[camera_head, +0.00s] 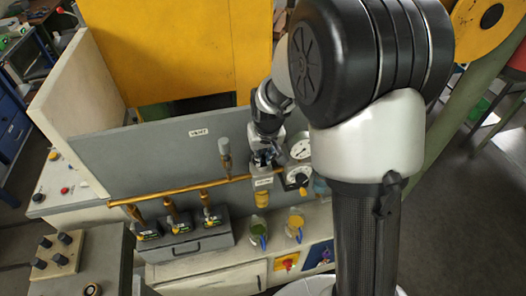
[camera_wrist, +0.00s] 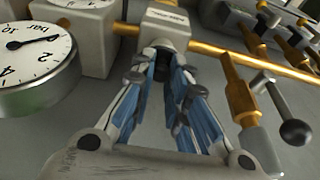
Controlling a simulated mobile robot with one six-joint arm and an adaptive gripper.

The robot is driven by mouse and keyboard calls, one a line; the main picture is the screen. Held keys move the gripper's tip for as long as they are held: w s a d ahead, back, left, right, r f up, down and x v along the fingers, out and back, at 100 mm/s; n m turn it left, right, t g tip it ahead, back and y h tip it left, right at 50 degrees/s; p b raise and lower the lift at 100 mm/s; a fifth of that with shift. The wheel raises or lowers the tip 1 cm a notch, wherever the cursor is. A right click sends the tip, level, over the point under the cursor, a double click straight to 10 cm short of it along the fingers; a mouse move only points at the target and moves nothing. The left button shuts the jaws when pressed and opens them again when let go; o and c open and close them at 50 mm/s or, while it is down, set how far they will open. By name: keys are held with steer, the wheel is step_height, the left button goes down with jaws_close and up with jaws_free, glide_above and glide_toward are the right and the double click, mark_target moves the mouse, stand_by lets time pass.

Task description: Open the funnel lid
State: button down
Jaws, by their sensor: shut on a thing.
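My gripper (camera_head: 264,160) is at the brass pipe, just above a light grey labelled block (camera_head: 262,183). In the wrist view my gripper (camera_wrist: 163,62) has its blue-padded fingers converging on a small dark part (camera_wrist: 164,72) against the grey block (camera_wrist: 166,28). The fingers are shut on this part and hide most of it. I cannot tell whether this part is the funnel lid. No funnel shows clearly. A yellow-orange fitting (camera_head: 262,199) hangs under the block.
The brass pipe (camera_head: 170,194) crosses a grey panel (camera_head: 140,160). A lever (camera_head: 225,150) stands up from it. Gauges (camera_head: 300,150) sit close right of the gripper. Green (camera_head: 258,232) and yellow (camera_head: 295,224) vessels stand below. Several valves hang left.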

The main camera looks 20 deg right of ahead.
steer(key=w+r+g+p, duration=0.1)
steer(key=g+p, duration=0.1)
steer(key=p, duration=0.1)
steer(key=shift+p, duration=0.35)
steer(key=shift+w+g+p, duration=0.2)
steer(key=shift+g+p, duration=0.35)
steer(key=shift+g, duration=0.15)
steer(key=c, duration=1.5)
jaws_free()
steer(key=shift+c, duration=0.2)
step_height(320, 180, up, 12)
steer(key=shift+w, duration=0.15)
